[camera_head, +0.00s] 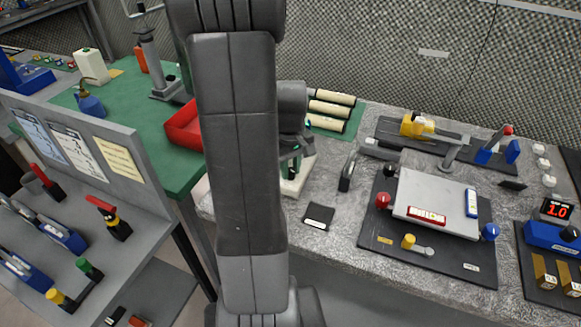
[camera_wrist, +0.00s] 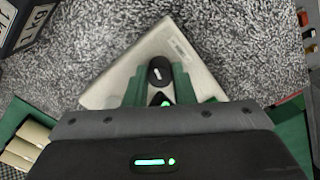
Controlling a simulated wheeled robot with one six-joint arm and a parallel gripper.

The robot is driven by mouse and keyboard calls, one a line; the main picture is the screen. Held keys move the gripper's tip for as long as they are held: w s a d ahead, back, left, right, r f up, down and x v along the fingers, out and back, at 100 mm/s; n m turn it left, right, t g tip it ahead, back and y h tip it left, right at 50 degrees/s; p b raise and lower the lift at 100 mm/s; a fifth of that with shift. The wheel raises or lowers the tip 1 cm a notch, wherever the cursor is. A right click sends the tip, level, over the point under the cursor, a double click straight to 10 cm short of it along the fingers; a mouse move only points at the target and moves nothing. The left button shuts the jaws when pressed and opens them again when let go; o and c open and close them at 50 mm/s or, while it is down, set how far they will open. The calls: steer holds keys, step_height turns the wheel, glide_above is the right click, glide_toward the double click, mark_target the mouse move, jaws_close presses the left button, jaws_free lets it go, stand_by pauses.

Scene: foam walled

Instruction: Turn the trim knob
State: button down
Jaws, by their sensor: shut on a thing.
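The trim knob (camera_wrist: 159,70) is a small round black knob with a white mark. It stands on a pale square plate (camera_wrist: 112,88) in the wrist view. My gripper (camera_wrist: 160,85) has its green fingers on either side of the knob and is shut on it. In the head view the pale plate (camera_head: 294,187) shows partly behind my arm, with my gripper (camera_head: 291,165) over it. The knob itself is hidden there.
A dark board with a grey panel (camera_head: 425,190) and coloured knobs lies to the right on the speckled worktop. A small black pad (camera_head: 319,215) lies in front of the plate. Cream cylinders (camera_head: 332,97) lie behind. A red tray (camera_head: 182,128) is on the left.

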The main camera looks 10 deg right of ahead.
mark_target(290, 170)
steer(key=c, duration=1.2)
jaws_free()
step_height(290, 170, up, 14)
steer(key=shift+f, duration=0.1)
step_height(290, 170, down, 14)
steer(key=shift+r, duration=0.1)
steer(key=shift+r, duration=0.1)
